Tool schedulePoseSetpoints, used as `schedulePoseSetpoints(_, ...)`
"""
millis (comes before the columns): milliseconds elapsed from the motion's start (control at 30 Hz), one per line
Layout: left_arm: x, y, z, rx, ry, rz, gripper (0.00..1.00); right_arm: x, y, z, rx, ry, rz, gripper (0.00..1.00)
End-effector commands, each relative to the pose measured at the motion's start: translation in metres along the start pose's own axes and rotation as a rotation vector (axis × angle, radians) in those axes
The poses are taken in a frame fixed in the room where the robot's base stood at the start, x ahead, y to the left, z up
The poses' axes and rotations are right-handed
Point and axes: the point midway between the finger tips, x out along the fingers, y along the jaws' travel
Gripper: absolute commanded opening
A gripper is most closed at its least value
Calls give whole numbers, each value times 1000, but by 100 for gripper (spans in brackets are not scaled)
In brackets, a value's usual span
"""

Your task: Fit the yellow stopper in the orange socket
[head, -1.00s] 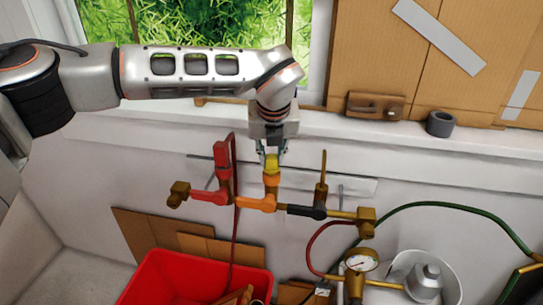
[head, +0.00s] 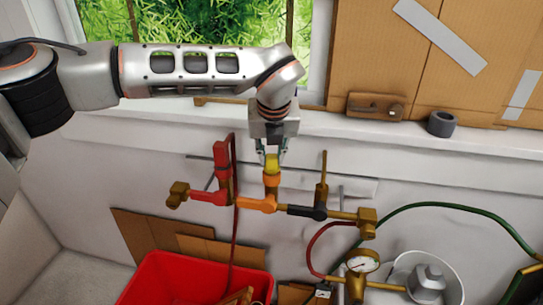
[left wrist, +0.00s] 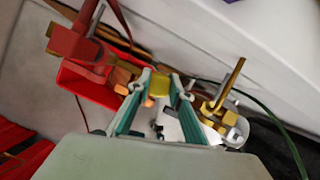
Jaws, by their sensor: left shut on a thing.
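The yellow stopper (head: 271,161) is held upright between the fingertips of my left gripper (head: 270,154). It is directly above the orange socket (head: 271,184), which stands up from the pipe run on the wall. In the head view the stopper's lower end meets the socket's top; I cannot tell how deep it sits. In the left wrist view the stopper (left wrist: 159,88) shows between the teal fingers of my left gripper (left wrist: 159,78), which hide most of what lies below. My right gripper is not in view.
A red fitting (head: 221,160) with a red hose stands close left of the socket. A black fitting (head: 305,211) with a thin brass rod (head: 323,170) is close right. Below are a red bin (head: 165,285), a pressure gauge (head: 361,261) and a white bucket (head: 450,285).

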Motion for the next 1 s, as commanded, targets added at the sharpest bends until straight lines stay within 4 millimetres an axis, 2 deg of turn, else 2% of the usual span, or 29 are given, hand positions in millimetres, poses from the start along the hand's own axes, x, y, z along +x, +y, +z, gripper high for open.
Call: schedulePoseSetpoints(1000, 10, 0, -4, 1, 0, 0, 0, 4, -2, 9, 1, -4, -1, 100)
